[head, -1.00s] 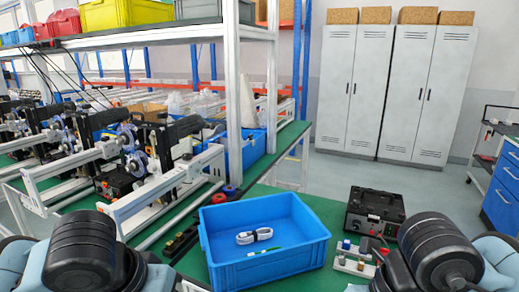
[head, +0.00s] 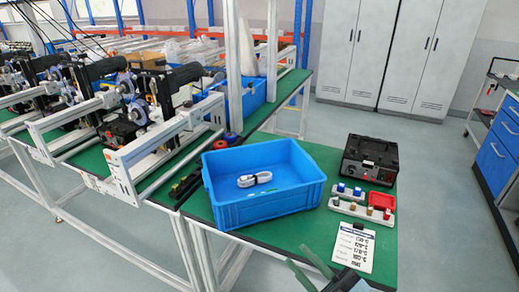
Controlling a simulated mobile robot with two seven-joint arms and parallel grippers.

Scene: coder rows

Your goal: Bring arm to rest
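My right gripper (head: 297,256) comes in at the bottom edge, in front of the green table (head: 290,228). Its two grey-green fingers stand apart with nothing seen between them. It is near the lower left of a white printed card (head: 354,247) on the table; I cannot tell whether it touches the table. My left gripper and arm are out of view. A blue tray (head: 266,211) stands on the table, with a bundled white cable (head: 254,180) in it.
A black power unit (head: 369,160) stands at the table's back right. Small-part holders (head: 348,190) and a red tray (head: 382,200) are in front of it. Machines on white frames (head: 130,170) fill the left. Grey lockers (head: 392,60) and a blue drawer cabinet (head: 497,148) stand beyond open floor.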

